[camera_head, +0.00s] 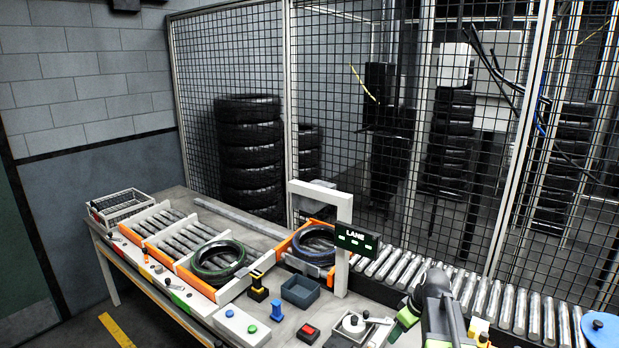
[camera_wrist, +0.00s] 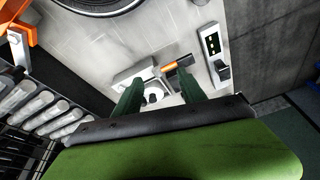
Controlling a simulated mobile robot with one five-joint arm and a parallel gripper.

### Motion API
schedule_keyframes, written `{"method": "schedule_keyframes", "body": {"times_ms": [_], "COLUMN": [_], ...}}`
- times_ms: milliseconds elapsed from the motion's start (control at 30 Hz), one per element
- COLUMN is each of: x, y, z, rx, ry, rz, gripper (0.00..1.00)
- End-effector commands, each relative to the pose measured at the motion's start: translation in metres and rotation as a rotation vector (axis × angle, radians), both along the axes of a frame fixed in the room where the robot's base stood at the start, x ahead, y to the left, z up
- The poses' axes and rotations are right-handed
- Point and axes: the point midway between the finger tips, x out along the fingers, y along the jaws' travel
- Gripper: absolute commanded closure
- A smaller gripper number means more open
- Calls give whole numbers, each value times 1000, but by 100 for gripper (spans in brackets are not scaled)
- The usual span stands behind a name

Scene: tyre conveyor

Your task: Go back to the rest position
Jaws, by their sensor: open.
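My gripper (camera_head: 406,318) is at the lower right of the head view, above the right part of the workbench, with a green finger showing. In the wrist view my gripper (camera_wrist: 158,92) has its two dark green fingers apart, with nothing held between them. Beyond the fingers lie a pale fixture with a round knob (camera_wrist: 152,97) and an orange-and-black piece (camera_wrist: 178,66). In the head view a grey fixture with a round top (camera_head: 354,324) stands just left of my gripper. I cannot tell how far the fingers are above the bench.
A tyre with a green stripe (camera_head: 217,259) lies on the left roller lane. A tyre with a blue stripe (camera_head: 316,243) sits by the orange guide. The white post with a LANE sign (camera_head: 357,240) stands left of my arm. Conveyor rollers (camera_head: 500,303) and a mesh fence (camera_head: 235,60) lie behind.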

Motion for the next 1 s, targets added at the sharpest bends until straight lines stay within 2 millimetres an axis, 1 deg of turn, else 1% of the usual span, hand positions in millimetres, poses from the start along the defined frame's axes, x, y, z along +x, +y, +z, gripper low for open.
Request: {"method": "schedule_keyframes", "body": {"times_ms": [33, 67, 100, 167, 200, 267, 300, 333, 433, 500, 600, 700, 1000], "x": [-7, -12, -18, -31, -42, -61, -77, -86, -106, -111, -112, -112, -111], "y": [42, 61, 86, 119, 140, 165, 177, 178, 163, 158, 156, 156, 156], "z": [-25, -31, -40, -52, -60, -71, -77, -77, -71, -71, -71, -71, -71], "rx": [-7, -10, -16, -29, -39, -58, -75, -85, -109, -115, -112, -106, -104], "ry": [23, 39, 60, 92, 116, 155, 184, 203, 251, 272, 289, 292, 291], "rz": [27, 32, 32, 23, 7, -41, -100, -155, -352, -459, -555, -589, -588], "gripper": [52, 52, 52, 52, 52, 52, 52, 52, 52, 52, 52, 52, 52]}}
